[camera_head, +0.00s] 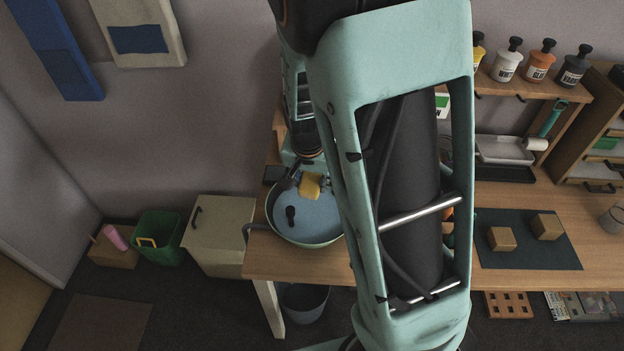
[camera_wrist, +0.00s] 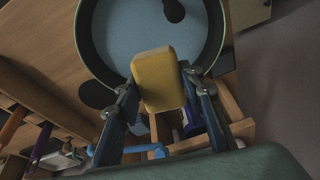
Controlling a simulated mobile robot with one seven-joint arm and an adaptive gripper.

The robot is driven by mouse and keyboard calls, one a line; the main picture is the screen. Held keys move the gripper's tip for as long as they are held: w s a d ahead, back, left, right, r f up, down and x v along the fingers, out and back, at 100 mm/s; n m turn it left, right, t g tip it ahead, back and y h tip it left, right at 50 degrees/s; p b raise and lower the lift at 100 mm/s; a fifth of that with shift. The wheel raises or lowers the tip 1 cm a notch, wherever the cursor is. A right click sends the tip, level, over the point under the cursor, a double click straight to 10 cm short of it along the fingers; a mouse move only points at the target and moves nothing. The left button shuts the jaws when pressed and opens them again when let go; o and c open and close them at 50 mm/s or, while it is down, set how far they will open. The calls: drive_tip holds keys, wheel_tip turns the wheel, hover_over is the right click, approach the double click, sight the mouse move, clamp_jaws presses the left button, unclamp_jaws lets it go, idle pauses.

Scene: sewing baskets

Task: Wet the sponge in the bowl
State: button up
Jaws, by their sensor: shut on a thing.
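The yellow sponge (camera_head: 310,186) is between the fingers of my gripper (camera_head: 299,180), over the far side of the bowl. In the wrist view the sponge (camera_wrist: 158,80) stands between the two fingertips of my gripper (camera_wrist: 160,92), which is shut on it. How far the sponge is above the blue-grey surface, I cannot tell. A dark shape lies over that surface.
The wooden table (camera_head: 300,267) carries a dark mat (camera_head: 535,262) with two wooden blocks (camera_head: 501,239) at the right. Several pump bottles (camera_head: 541,62) stand on a shelf behind. A beige cabinet (camera_head: 218,245) and a green bin (camera_head: 160,237) stand left of the table. My arm hides the table's middle.

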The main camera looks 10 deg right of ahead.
drive_tip(key=shift+f+b, duration=4.45)
drive_tip(key=shift+f, duration=0.6)
wheel_tip(320, 180, up, 8)
drive_tip(key=p, duration=0.8)
drive_tip(key=shift+r, duration=0.25)
wheel_tip(320, 180, up, 4)
drive_tip(key=p, duration=0.4)
